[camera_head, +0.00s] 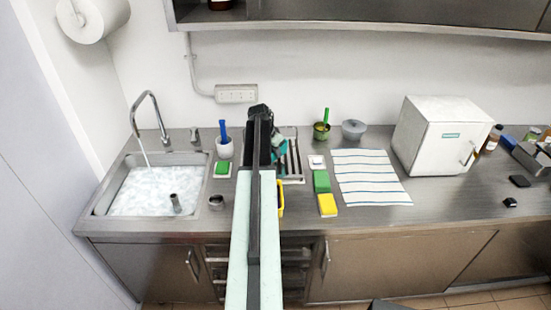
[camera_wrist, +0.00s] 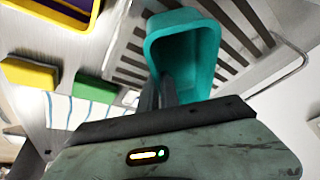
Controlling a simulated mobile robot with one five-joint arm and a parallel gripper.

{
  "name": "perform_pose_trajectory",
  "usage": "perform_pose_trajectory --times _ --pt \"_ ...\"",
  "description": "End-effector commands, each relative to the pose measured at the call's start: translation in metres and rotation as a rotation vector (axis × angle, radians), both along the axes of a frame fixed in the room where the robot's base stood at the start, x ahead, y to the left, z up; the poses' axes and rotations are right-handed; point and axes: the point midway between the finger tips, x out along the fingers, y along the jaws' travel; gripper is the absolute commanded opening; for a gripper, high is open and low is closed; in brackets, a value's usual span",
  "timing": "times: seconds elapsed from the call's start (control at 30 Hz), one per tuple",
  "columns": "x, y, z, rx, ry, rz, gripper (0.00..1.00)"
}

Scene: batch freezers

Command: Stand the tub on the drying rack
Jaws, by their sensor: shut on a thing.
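The teal tub (camera_wrist: 157,50) is in the wrist view, its open mouth tilted toward the camera. My gripper (camera_wrist: 165,92) is shut on the near wall of the tub. The drying rack (camera_wrist: 235,40), with dark slats in a pale frame, shows behind and beside the tub. I cannot tell whether the tub touches the rack. In the head view a small part of the tub (camera_head: 280,148) shows just right of my dark wrist, over the rack (camera_head: 293,163). My arm hides the rest of the tub, the rack's left part and my fingertips.
A sink (camera_head: 200,161) with running water is at left. A white cup (camera_head: 225,151) stands left of my arm. A green block (camera_head: 321,181), a yellow block (camera_head: 327,205) and a striped cloth (camera_head: 372,178) lie right of the rack. A yellow-rimmed container (camera_head: 281,199) sits in front.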

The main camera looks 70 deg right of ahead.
Motion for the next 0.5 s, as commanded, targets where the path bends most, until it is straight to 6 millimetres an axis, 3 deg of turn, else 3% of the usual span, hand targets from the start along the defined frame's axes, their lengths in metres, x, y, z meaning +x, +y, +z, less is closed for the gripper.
perform_pose_trajectory --times 0.03,0.33,0.5 --pt "0.003 -0.009 -0.001 0.0 0.0 0.0 0.0" --pt "0.008 -0.023 -0.002 0.0 0.0 -0.001 0.0" --pt "0.007 -0.021 -0.038 0.0 0.0 -0.002 0.0"
